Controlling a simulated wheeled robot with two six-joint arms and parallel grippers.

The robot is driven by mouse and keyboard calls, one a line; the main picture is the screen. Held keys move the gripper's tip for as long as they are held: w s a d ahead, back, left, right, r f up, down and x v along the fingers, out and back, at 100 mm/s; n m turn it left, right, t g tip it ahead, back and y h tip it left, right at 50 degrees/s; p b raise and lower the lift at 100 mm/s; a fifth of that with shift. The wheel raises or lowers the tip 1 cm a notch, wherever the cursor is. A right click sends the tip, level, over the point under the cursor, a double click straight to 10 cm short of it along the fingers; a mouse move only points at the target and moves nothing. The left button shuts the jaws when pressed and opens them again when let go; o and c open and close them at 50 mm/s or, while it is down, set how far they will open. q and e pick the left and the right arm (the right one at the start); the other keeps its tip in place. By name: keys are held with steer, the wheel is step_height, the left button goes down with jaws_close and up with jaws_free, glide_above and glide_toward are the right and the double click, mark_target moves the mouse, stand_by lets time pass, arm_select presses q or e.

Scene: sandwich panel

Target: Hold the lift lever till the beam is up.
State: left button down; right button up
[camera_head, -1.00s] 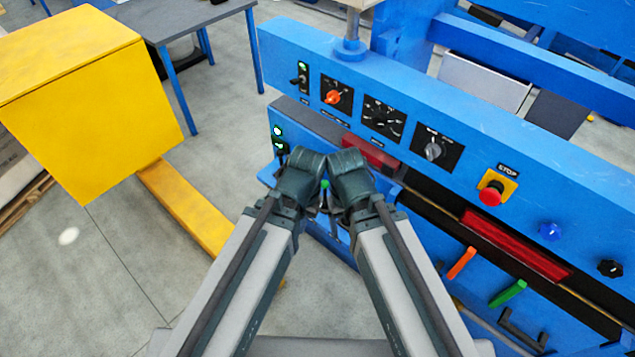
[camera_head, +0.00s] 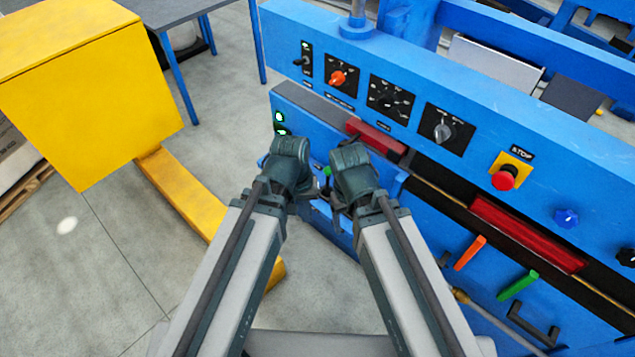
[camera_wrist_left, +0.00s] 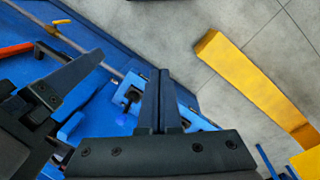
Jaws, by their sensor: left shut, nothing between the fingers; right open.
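My left gripper (camera_head: 308,188) is shut and empty; its fingers are together in the left wrist view (camera_wrist_left: 161,75). A black knob (camera_wrist_left: 132,96) on a blue bracket shows just left of these fingers; I cannot tell if they touch. My right gripper (camera_head: 338,198) is close beside the left one and open. A green-tipped part (camera_head: 327,171) shows between my wrists; I cannot tell whether this is the lift lever. An orange handle (camera_head: 470,253) and a green handle (camera_head: 518,285) are lower right. The blue beam (camera_head: 455,95) carrying dials crosses the machine.
A red stop button (camera_head: 503,177) and a blue knob (camera_head: 566,218) are on the beam. Green lights (camera_head: 279,117) glow left of my grippers. A yellow box (camera_head: 90,110) stands at left, with a yellow floor bar (camera_head: 185,195). Grey floor lies clear between.

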mark_target(328, 181)
arm_select(q)
steer(key=w+f+n+h+b, duration=0.3)
steer(key=w+f+n+b, duration=0.1)
steer(key=f+n+b, duration=0.25)
steer(key=w+a+f+n+t+h+b, duration=0.4)
steer(key=w+a+n+t+h+b, duration=0.3)
steer(key=n+b, duration=0.8)
steer(key=w+a+t+b, duration=0.1)
steer(key=w+a, duration=0.2)
steer(key=w, duration=0.1)
steer(key=shift+w+a+h+b, duration=0.2)
steer(key=shift+w+h+b, duration=0.05)
steer(key=shift+h+b, duration=0.1)
arm_select(e)
step_height(328, 181, down, 25)
steer(key=shift+f, duration=0.15)
arm_select(q)
steer(key=shift+f+n, duration=0.15)
steer(key=shift+n, duration=0.1)
arm_select(e)
steer(key=shift+d, duration=0.1)
